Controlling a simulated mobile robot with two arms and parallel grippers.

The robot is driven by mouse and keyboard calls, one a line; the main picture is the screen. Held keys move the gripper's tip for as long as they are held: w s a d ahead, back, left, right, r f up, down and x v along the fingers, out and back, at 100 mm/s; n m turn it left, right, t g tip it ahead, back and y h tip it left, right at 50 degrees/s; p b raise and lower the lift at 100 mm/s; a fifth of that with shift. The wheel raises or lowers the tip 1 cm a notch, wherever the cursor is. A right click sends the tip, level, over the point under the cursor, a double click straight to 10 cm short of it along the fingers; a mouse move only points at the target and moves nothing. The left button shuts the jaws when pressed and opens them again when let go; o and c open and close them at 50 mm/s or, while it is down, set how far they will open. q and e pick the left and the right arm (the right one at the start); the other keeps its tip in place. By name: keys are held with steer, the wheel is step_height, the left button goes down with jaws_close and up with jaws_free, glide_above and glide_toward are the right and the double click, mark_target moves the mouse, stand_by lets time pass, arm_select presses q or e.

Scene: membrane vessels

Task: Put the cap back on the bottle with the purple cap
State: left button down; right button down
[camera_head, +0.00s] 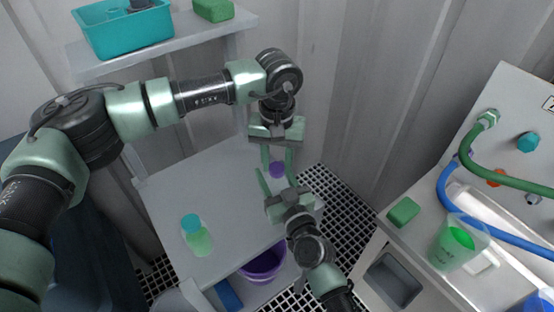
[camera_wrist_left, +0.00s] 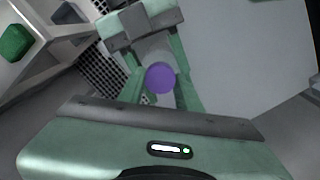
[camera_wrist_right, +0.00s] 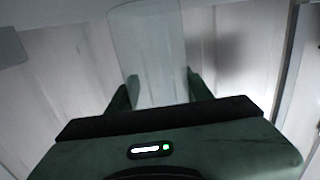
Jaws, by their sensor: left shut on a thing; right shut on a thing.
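The purple cap (camera_head: 277,170) is between the fingertips of my left gripper (camera_head: 277,162), which is shut on it. In the left wrist view the cap (camera_wrist_left: 160,78) shows as a round purple disc between the green fingers. My right gripper (camera_head: 276,184) reaches in from below, close to the left one. In the right wrist view it is shut on a clear, see-through bottle (camera_wrist_right: 147,55). The bottle is hard to make out in the head view. I cannot tell whether cap and bottle touch.
A purple bucket (camera_head: 263,263) is below. On the right counter are a green sponge (camera_head: 403,211) and a beaker of green liquid (camera_head: 457,243). A teal bin (camera_head: 124,30) is on the upper shelf.

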arm_select(q)
steer(key=shift+f, duration=0.55)
stand_by(0.4)
steer(key=m, duration=0.6)
steer(key=shift+m, duration=0.4)
steer(key=c, duration=1)
jaws_free()
steer(key=shift+o, duration=0.2)
